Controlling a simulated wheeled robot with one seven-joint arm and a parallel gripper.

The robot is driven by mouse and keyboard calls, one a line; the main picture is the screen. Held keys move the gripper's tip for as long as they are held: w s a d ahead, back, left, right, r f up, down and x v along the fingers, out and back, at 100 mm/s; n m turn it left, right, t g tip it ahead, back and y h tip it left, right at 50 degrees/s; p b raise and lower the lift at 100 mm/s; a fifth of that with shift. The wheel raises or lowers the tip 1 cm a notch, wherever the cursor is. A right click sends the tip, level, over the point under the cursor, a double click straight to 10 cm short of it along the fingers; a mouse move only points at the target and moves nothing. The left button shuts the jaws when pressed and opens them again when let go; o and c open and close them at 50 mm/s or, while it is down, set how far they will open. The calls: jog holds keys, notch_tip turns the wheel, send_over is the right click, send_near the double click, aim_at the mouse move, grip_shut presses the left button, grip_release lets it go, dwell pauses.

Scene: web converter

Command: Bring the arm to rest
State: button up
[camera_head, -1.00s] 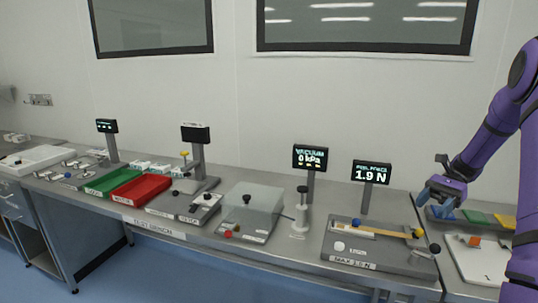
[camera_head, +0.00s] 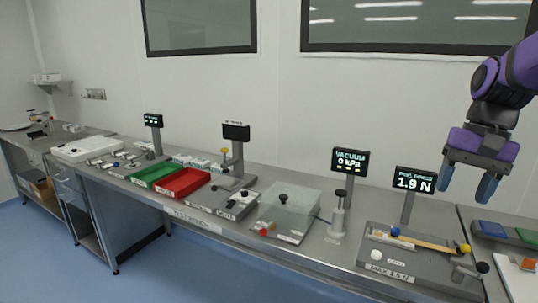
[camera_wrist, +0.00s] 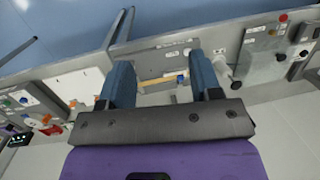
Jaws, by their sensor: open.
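My purple arm (camera_head: 492,110) hangs in from the upper right of the head view. My gripper (camera_head: 467,187) points down in the air, above and in front of the right part of the bench. Its two blue fingers are apart with nothing between them. In the wrist view the open fingers (camera_wrist: 165,82) show too, with the bench's peel-force fixture (camera_wrist: 165,80) beyond the gap. The gripper appears clear of the bench and its fixtures.
The steel bench (camera_head: 262,235) carries a peel-force station (camera_head: 390,272) with a 1.9 N display (camera_head: 414,180), a clear vacuum box (camera_head: 287,208), a red tray (camera_head: 182,183) and a green tray (camera_head: 152,173). Blue floor (camera_head: 150,270) lies open in front.

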jog(key=s+a+r+n+t+h, duration=0.1)
jog(key=s+a+n+t, duration=0.4)
jog(key=s, duration=0.6)
jog(key=shift+r+n+t+h, duration=0.35)
jog(key=shift+n+t+h, duration=0.05)
jog(key=shift+t+h, duration=0.1)
jog(key=shift+s+a, duration=0.1)
jog(key=shift+c, duration=0.2)
dwell(1.2)
